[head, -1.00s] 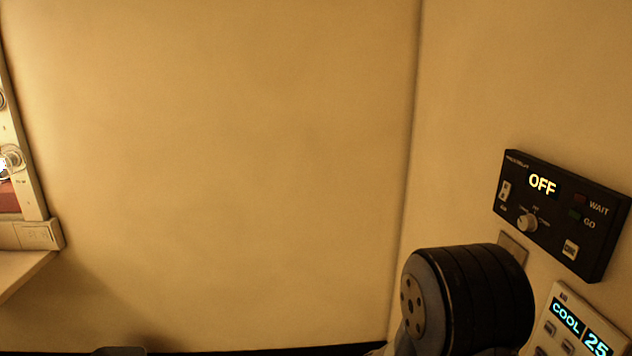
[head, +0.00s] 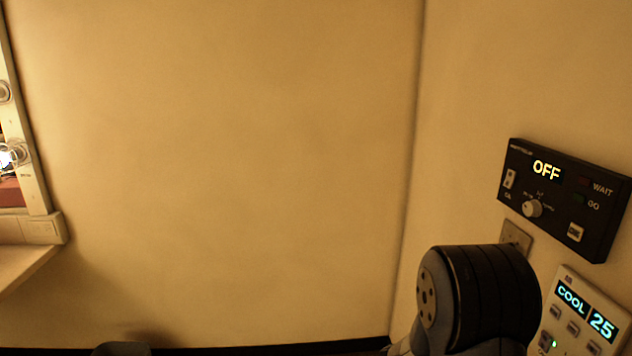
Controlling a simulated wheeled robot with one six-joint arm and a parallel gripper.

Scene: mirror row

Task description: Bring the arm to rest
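My arm shows in the head view as a black, ribbed joint with a grey end cap at the lower right, in front of the corner and the right wall. My gripper is outside the picture, so its fingers and anything in them are hidden from me.
A black control box (head: 565,198) reading OFF is on the right wall. Below it are a small wall plate (head: 516,236) and a pale panel (head: 580,322) reading COOL 25. A counter (head: 25,262) and mirror frame (head: 28,165) stand at the left. The middle wall (head: 220,170) is bare.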

